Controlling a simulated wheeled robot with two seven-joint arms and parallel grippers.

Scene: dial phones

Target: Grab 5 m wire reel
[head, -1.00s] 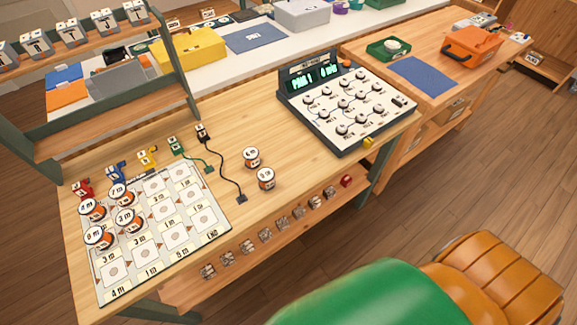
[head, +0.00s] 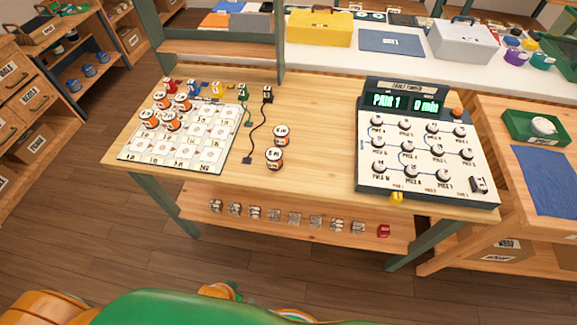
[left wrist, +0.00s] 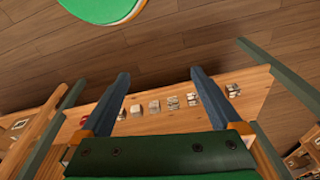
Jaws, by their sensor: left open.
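The nearer reel (head: 274,159) has a top label that seems to read 5 m. The farther reel (head: 281,136) seems to read 6 m. Several similar reels (head: 172,122) stand on the white printed board (head: 195,153) at the left. My left gripper (left wrist: 160,73) is open in the left wrist view, with nothing between its fingers. The lower shelf shows beyond them. No reel shows in that view. My right gripper is not in view.
A fault-finder console (head: 427,150) with knobs and a lit display stands at the table's right. Small cubes line the lower shelf (head: 300,232). A green upright post (head: 278,45) rises at the table's back. The table between reels and console is clear.

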